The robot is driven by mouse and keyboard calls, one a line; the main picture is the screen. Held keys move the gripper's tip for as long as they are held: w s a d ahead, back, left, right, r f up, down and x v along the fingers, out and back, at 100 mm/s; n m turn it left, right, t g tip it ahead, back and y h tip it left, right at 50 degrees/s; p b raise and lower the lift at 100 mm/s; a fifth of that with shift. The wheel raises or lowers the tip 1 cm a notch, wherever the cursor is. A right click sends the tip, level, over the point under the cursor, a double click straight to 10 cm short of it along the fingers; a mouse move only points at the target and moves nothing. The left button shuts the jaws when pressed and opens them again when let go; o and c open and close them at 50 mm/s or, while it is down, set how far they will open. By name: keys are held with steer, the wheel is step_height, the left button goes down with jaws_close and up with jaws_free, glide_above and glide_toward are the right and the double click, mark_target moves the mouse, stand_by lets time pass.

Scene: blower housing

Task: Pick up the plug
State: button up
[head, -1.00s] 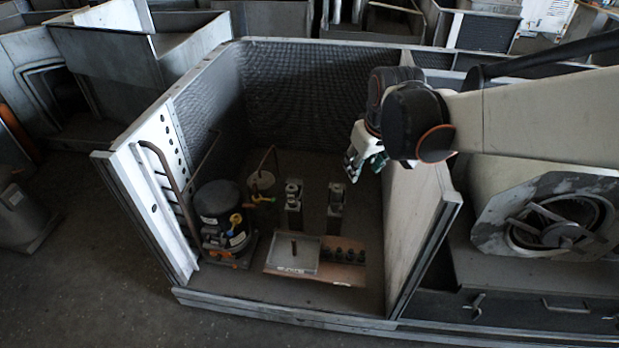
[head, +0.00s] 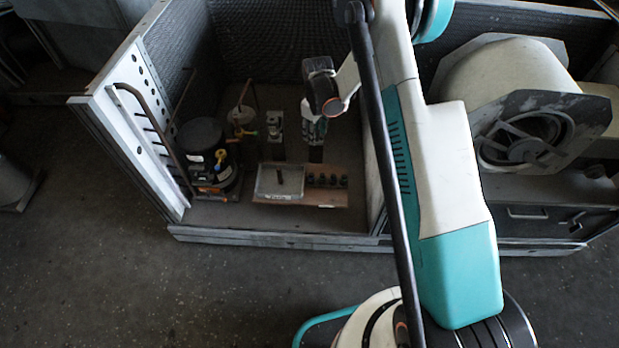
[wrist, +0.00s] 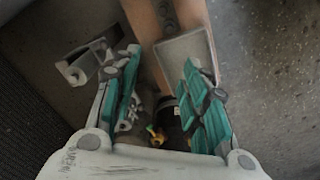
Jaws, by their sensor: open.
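Several dark round pieces (head: 327,181) stand in a row on the board, right of the tray. I cannot tell which of these is the plug. My gripper (head: 315,132) hangs inside the housing, behind and above the board. In the wrist view, my gripper (wrist: 158,66) is open with nothing between its fingers. The tray (wrist: 185,47) shows there beyond the right finger, which hides part of it.
A black compressor (head: 203,150) with yellow fittings stands left of the tray. The housing's left wall (head: 130,135) and low front edge (head: 270,239) bound the space.

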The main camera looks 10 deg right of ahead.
step_height(320, 180, down, 9)
steer(key=s+n, duration=0.1)
steer(key=b, duration=0.2)
glide_above(311, 174)
steer(key=shift+g, duration=0.4)
steer(key=f, duration=0.5)
steer(key=s+f, duration=0.1)
steer(key=f, duration=0.2)
steer(key=shift+d+f, duration=0.2)
steer(key=shift+f, duration=0.1)
steer(key=shift+w+a+f+b, duration=0.1)
steer(key=shift+w+f+b, duration=0.1)
steer(key=shift+f+b, duration=0.9)
steer(key=shift+w+a+f+b, duration=0.15)
steer(key=shift+f+b, duration=0.35)
steer(key=shift+f, duration=1.1)
steer(key=shift+d, duration=0.1)
steer(key=c, duration=0.9)
